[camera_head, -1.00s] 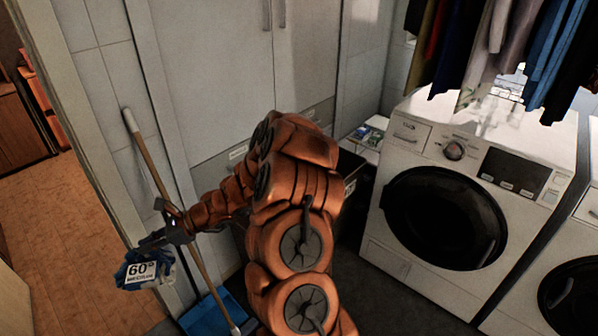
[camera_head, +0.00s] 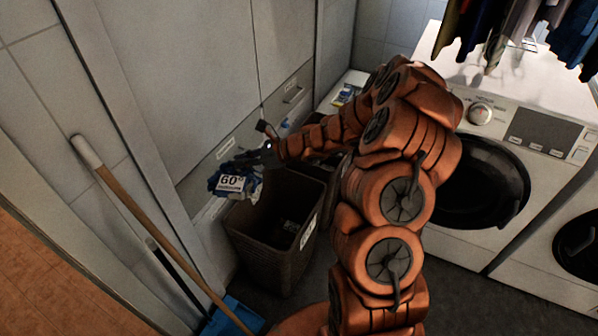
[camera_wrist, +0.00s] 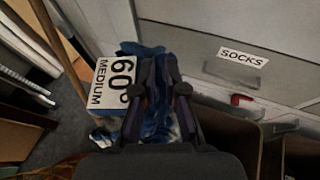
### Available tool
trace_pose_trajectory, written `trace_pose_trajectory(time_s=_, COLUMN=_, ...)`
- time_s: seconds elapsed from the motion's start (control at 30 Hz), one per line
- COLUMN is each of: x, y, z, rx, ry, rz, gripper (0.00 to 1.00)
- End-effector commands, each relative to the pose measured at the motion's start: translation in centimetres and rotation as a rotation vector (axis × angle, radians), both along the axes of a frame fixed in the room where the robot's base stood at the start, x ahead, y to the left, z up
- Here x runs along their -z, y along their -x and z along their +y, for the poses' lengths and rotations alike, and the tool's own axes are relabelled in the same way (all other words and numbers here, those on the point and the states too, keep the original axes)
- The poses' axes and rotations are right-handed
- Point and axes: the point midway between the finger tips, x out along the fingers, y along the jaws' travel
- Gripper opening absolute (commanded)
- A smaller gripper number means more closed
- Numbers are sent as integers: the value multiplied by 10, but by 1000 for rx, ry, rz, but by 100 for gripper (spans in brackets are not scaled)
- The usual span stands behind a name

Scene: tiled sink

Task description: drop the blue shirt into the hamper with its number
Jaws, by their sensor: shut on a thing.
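The blue shirt (camera_head: 213,181) is bunched up and hangs in my gripper (camera_head: 250,165), which is shut on it. It also shows between the fingers (camera_wrist: 160,95) in the wrist view, as blue and white cloth (camera_wrist: 157,120). A white tag on it (camera_wrist: 116,80) reads "60° MEDIUM". A dark brown open hamper (camera_head: 262,256) stands on the floor; the shirt appears at its back left rim in the head view. The hamper's white front label (camera_head: 308,232) is too slanted to read. In the wrist view hamper rims (camera_wrist: 238,128) lie right of the gripper.
Drawers line the wall behind; one label (camera_wrist: 243,57) reads "SOCKS". A broom (camera_head: 130,205) leans at the left, with a blue dustpan (camera_head: 232,318) below. White washing machines (camera_head: 530,140) stand at the right, under hanging clothes (camera_head: 520,30). My arm hides the area right of the hamper.

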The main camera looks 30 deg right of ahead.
Motion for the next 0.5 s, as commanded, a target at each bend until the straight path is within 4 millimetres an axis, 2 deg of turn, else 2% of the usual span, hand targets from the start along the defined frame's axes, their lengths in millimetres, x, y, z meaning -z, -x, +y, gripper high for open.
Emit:
trace_pose_trajectory(time_s=0.03, x=13, y=-2, z=-5, rx=9, ry=1, rz=0, gripper=0)
trace_pose_trajectory(time_s=0.1, x=22, y=-5, z=-13, rx=26, ry=3, rz=1, gripper=0)
trace_pose_trajectory(time_s=0.5, x=71, y=-21, z=-52, rx=112, ry=12, rz=6, gripper=0)
